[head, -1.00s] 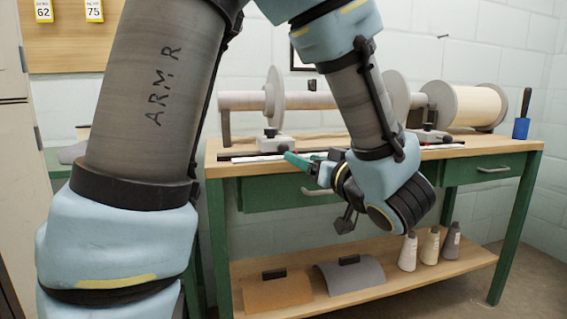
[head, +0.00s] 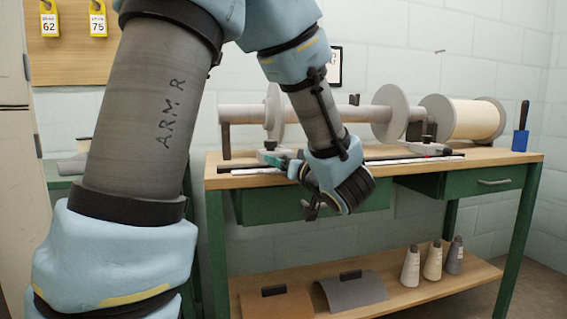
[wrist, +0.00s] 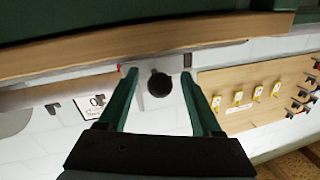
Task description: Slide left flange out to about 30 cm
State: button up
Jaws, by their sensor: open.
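The left flange (head: 272,113) is a thin pale disc on a long grey horizontal shaft (head: 240,112) above the bench. A second, matching flange (head: 390,113) is further right on the shaft. A light block with a dark knob (head: 270,155) stands on the rail below the left flange. My gripper (head: 294,168) is at the bench's front edge, right of that block and below the shaft, partly hidden by my wrist. In the wrist view its two green fingers (wrist: 159,75) are spread, with a dark round knob-like end (wrist: 159,84) showing between them; contact cannot be told.
A white ruled strip (head: 255,170) lies along the bench front. Green drawers (head: 480,182) hang under the wooden top.

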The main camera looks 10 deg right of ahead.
grip_shut()
dwell(0.3)
dwell(1.0)
